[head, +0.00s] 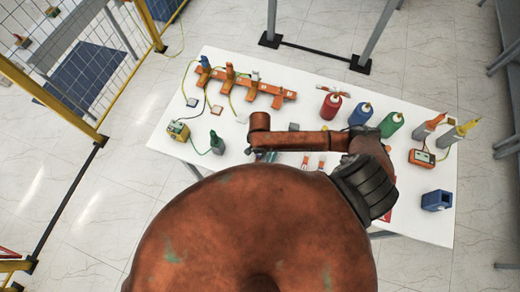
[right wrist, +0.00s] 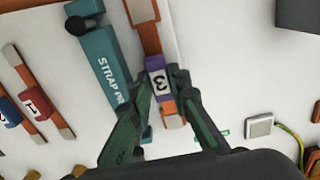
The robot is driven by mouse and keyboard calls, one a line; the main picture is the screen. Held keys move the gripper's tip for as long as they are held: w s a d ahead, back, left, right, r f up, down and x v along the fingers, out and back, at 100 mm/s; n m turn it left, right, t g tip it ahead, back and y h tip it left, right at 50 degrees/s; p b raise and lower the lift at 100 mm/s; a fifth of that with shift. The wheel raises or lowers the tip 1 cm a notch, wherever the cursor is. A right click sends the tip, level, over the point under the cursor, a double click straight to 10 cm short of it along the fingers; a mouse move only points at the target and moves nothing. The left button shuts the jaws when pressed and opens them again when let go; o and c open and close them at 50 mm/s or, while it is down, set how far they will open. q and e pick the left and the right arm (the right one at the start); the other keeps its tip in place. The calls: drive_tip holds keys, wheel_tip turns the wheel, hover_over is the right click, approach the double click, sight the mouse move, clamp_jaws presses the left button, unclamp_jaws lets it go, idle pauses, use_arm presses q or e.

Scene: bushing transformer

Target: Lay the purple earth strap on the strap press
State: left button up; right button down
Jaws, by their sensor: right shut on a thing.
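In the right wrist view, the purple earth strap (right wrist: 157,64) is a copper strip with a purple sleeve marked 3. My right gripper (right wrist: 165,90) is shut on it, with one finger on each side of the sleeve. The teal strap press (right wrist: 103,58) lies just left of the strap, its lettering partly hidden by a finger. The strap runs beside the press; I cannot tell its height above the table. In the head view my arm covers most of this area, and my left gripper does not show.
A red strap (right wrist: 38,105) and a blue strap (right wrist: 8,112) lie left of the press.

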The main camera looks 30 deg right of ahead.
drive_tip(key=c, duration=1.7)
unclamp_jaws()
drive_tip(key=shift+f, duration=0.1)
drive_tip(key=shift+c, duration=0.2)
wheel_tip(320, 180, up, 12)
